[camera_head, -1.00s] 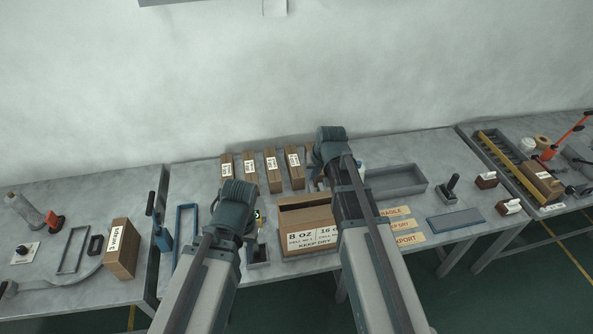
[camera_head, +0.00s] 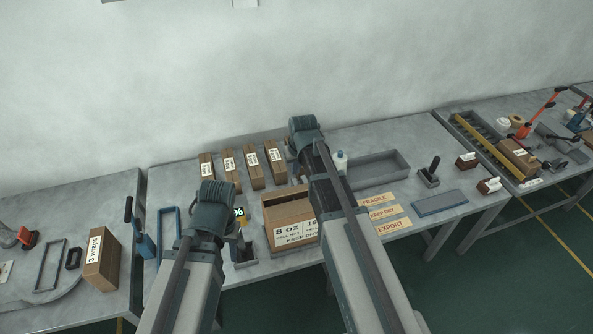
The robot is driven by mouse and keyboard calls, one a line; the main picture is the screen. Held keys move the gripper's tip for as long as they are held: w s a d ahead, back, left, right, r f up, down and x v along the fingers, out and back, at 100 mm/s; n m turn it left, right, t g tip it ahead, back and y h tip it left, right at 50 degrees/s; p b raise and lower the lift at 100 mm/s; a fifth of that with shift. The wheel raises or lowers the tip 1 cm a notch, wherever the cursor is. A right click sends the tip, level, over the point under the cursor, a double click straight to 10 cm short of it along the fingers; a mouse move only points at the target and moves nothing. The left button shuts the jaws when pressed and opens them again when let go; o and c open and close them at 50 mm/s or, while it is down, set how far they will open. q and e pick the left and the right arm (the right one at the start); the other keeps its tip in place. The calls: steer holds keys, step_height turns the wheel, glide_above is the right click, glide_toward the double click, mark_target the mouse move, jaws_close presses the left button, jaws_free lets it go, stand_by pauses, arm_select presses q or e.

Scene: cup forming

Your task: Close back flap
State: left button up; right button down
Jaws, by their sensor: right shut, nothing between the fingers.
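The brown carton (camera_head: 291,222), with a white "8 OZ … KEEP DRY" label on its front, stands near the front edge of the middle table. Its top shows brown flap edges and a darker inner area. The exact position of the back flap cannot be made out. My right gripper (camera_head: 295,172) is at the carton's back right, shut and empty, partly hidden by my own arm. My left gripper (camera_head: 213,212) is left of the carton, apart from it. Its fingers are hidden behind its wrist.
Several slim labelled boxes (camera_head: 254,170) stand behind the carton. A grey tray (camera_head: 400,165) and a white bottle (camera_head: 341,160) are at back right. Label strips (camera_head: 385,212) lie right of the carton. A blue frame (camera_head: 160,235) and a small display (camera_head: 239,212) are to the left.

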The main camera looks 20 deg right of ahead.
mark_target(298, 202)
steer(key=b+x, duration=0.4)
steer(key=x, duration=0.2)
steer(key=s+f+b, duration=0.1)
steer(key=f+b, duration=0.1)
steer(key=shift+s+b, duration=0.25)
steer(key=shift+b, duration=0.05)
steer(key=shift+s+f+b, duration=0.3)
steer(key=shift+f+b, duration=0.05)
steer(key=shift+f, duration=0.05)
steer(key=shift+s+f, duration=0.15)
steer(key=shift+s, duration=0.05)
steer(key=t+b, duration=0.1)
steer(key=b, duration=0.1)
steer(key=s+f+t+b, duration=0.1)
steer(key=b, duration=0.1)
steer(key=shift+s+f, duration=0.25)
steer(key=shift+f, duration=0.1)
steer(key=shift+s+d+f+t+b, duration=0.1)
steer(key=shift+f+t+b, duration=0.2)
steer(key=shift+t+b, duration=0.2)
steer(key=shift+r, duration=0.25)
